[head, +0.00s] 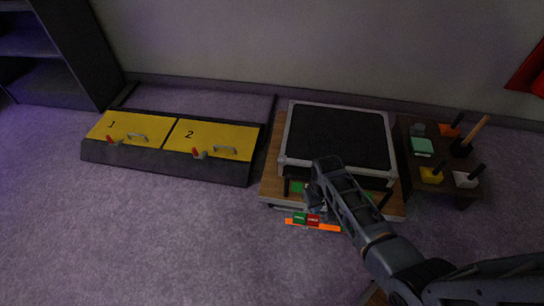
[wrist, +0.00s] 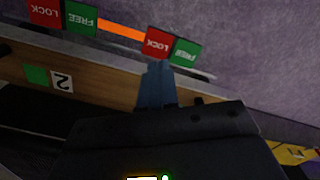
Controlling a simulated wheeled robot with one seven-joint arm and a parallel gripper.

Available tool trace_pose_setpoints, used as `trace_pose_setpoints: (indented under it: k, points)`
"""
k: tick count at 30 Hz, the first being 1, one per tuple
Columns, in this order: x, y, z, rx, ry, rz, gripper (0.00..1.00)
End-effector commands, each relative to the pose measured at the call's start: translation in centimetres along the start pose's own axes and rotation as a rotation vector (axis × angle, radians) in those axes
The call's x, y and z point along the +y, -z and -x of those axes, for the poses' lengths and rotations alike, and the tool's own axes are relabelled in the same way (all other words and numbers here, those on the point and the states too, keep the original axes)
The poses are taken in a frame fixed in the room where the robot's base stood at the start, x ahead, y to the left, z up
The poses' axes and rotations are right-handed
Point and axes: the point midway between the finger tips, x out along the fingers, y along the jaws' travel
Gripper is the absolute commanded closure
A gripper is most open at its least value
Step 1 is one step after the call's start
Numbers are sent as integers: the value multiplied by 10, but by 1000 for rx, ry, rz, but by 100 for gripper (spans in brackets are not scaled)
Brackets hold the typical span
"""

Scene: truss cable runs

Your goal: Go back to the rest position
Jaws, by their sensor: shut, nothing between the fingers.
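My gripper (head: 314,204) hangs at the front edge of the wooden platform in the head view, with my arm reaching in from the lower right. In the wrist view its blue-grey fingers (wrist: 155,85) are together and empty. Their tips lie close to a red LOCK tag (wrist: 157,43) in the picture; I cannot tell whether they touch it. A green FREE tag (wrist: 186,52) is beside that tag. An orange strip (wrist: 120,30) runs to another FREE tag (wrist: 80,18) and LOCK tag (wrist: 45,12). My gripper and arm hide part of the platform front.
A dark-topped case (head: 338,135) stands on the wooden platform (head: 272,180). To its left is a low box with yellow lids (head: 130,130), numbered 1 and 2. To its right, a small dark table (head: 450,187) holds several tools. Carpet (head: 150,235) is clear at front left.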

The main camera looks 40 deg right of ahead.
Motion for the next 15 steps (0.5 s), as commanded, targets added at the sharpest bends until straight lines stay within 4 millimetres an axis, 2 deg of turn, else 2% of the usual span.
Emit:
trace_pose_setpoints:
  k: [5, 8, 11, 15]
  points:
    - [0, 0, 0, 0, 0, 0, 100]
    - [-7, -3, -2, 10, 5, 5, 100]
    - [-29, -13, -5, 53, 22, 19, 100]
    - [-79, -41, -6, 177, 63, 47, 100]
